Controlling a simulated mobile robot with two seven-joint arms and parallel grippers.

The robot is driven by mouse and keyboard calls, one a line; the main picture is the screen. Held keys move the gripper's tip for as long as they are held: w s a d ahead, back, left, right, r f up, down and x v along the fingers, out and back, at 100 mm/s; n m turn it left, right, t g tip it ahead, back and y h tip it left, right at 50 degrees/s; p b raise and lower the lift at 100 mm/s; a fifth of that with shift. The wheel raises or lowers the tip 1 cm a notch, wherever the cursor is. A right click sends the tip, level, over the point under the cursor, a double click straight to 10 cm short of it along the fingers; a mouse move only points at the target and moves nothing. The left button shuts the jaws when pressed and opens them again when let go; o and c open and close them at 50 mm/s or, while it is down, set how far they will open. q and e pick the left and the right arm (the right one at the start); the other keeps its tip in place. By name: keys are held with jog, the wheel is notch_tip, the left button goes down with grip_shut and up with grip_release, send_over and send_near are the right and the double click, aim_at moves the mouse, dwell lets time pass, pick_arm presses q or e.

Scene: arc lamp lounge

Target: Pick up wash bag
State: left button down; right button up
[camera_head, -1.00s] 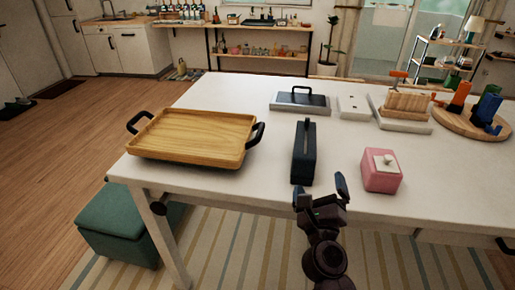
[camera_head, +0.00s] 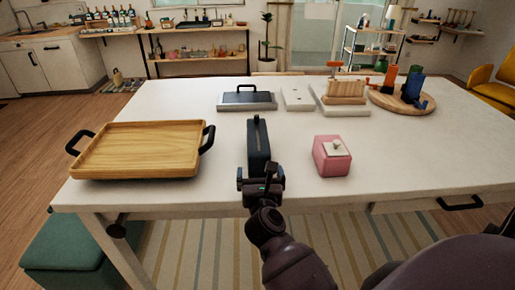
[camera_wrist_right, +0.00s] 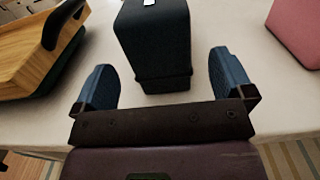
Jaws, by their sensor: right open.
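The wash bag (camera_head: 259,147) is a dark blue upright bag with a handle on top, standing near the front edge of the white table (camera_head: 390,160). In the right wrist view the wash bag (camera_wrist_right: 154,45) stands just ahead, centred between the fingers. My right gripper (camera_head: 261,180) is open at the near end of the wash bag; its fingers in the wrist view (camera_wrist_right: 161,88) are spread to either side, with nothing held. In the head view the gripper hides the bag's lower near end. My left gripper is not in view.
A wooden tray (camera_head: 138,150) with black handles is left of the bag. A pink box (camera_head: 326,160) with a white top stands to the right.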

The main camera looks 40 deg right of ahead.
jog(key=shift+x, duration=2.6)
jog(key=c, duration=1.2)
jog(key=shift+r+p, duration=2.7)
jog(key=shift+r, duration=7.35)
jog(key=shift+s+a, duration=0.1)
